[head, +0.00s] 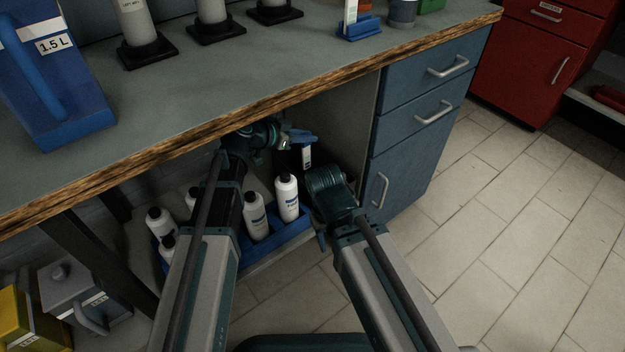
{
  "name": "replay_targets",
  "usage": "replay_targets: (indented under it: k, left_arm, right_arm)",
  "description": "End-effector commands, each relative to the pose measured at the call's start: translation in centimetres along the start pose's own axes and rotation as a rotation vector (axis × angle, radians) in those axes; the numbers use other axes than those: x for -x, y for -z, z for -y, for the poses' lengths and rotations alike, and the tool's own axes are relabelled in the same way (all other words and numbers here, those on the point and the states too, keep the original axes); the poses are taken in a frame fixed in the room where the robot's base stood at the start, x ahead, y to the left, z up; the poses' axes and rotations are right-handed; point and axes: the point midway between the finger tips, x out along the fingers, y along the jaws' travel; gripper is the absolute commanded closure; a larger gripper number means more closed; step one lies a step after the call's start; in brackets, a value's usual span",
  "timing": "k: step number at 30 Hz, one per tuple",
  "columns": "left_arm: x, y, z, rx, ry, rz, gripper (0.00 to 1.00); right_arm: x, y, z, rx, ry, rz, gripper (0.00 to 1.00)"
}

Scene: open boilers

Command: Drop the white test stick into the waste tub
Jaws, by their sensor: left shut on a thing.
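My left gripper (284,141) is under the bench's front edge, in the open bay beside the blue drawers. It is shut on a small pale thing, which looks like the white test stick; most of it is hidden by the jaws. Just right of and below it stands a dark container (296,158) with a white label and a blue part at its top; I cannot tell if this is the waste tub. My right arm ends in a dark green wrist to the right of this container; its fingertips are hidden.
A blue tray (280,233) with several white bottles stands below the left gripper. The wooden bench edge (200,142) runs above. Blue drawers (425,110) stand to the right. Grey and yellow tubs (75,290) stand at lower left. The tiled floor at right is clear.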

Motion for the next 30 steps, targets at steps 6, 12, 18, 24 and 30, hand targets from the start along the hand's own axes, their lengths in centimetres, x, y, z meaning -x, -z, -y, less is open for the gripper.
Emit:
replay_targets:
  k: [6,12,18,24,30]
  left_arm:
    - [-0.7,-1.3,0.0,0.0,0.0,0.0,1.0]
    - [-1.8,-3.3,0.0,0.0,0.0,0.0,1.0]
    - [-2.8,-5.0,0.0,0.0,0.0,0.0,1.0]
    - [-2.9,-5.2,0.0,0.0,0.0,0.0,1.0]
    - [-2.8,-5.2,0.0,0.0,0.0,0.0,0.71]
  right_arm:
    - [-1.5,0.1,0.1,-0.003,0.0,0.0,0.5]
    - [-3.8,0.2,0.4,-0.008,0.0,0.0,0.5]
    - [-5.7,0.3,0.6,-0.014,0.0,0.0,0.5]
    - [-6.0,0.3,0.6,-0.016,0.0,0.0,0.5]
    - [-5.9,0.3,0.6,-0.015,0.0,0.0,0.5]
